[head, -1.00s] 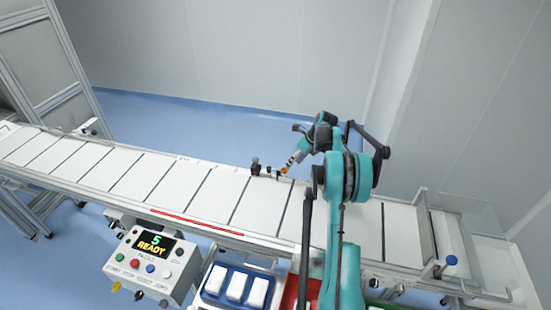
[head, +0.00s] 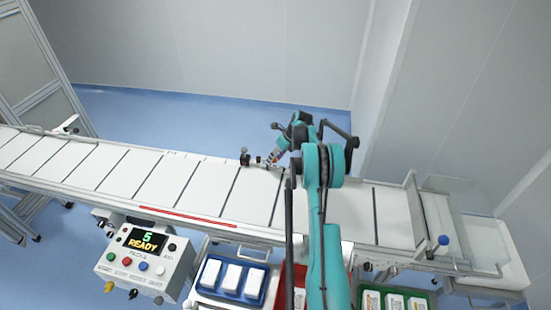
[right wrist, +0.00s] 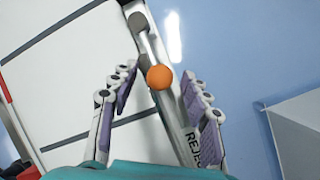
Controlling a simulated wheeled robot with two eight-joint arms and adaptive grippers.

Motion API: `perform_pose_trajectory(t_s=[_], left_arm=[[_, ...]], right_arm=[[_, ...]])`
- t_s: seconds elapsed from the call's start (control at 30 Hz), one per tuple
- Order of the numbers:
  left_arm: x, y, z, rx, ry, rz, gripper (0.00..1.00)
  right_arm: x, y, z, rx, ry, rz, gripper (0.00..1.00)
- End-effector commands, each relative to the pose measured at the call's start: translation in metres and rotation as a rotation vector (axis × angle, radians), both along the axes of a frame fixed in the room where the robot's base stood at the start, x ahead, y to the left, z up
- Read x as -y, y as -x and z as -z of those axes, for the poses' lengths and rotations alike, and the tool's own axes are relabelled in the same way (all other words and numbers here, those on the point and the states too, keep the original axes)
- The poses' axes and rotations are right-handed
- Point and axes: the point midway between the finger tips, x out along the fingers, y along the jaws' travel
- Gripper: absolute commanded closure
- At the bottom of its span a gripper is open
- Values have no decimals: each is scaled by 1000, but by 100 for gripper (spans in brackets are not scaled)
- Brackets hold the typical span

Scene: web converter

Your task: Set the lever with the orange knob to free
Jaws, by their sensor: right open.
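The lever's orange knob (right wrist: 159,77) shows in the right wrist view, between the two fingers of my open right gripper (right wrist: 158,100). Neither finger visibly touches it. The grey lever arm (right wrist: 146,45) runs up from the knob to a dark pivot at the conveyor's far edge. A label reading "REJEC", partly cut off, is on the rail beside the right finger. In the head view my right gripper (head: 271,159) is at the far edge of the conveyor, next to a small dark fitting (head: 245,159); the knob is hard to make out there. My left gripper is not in view.
The white conveyor (head: 150,180) crosses the view. In front stand a control box (head: 146,258) reading "5 READY", a blue tray (head: 207,272) with white packs, a red bin (head: 299,277) and a green tray (head: 433,300). Blue floor lies behind the conveyor.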

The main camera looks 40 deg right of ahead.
Motion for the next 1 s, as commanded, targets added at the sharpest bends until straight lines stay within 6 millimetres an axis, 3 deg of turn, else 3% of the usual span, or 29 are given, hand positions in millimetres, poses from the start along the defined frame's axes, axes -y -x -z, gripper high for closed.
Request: perform_pose_trajectory(t_s=[0.03, 0.2, 0.43, 0.73, 1.0], left_arm=[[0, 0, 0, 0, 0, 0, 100], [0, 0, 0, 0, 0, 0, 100], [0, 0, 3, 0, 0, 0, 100], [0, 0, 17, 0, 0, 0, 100], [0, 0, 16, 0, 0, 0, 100]], right_arm=[[0, 0, 0, 0, 0, 0, 55], [0, 0, 0, 0, 0, 0, 100], [-2, 1, 0, 0, 1, 27, 100], [-17, 10, 1, 1, 0, 245, 100], [-18, 11, 0, 0, -1, 265, 100]])
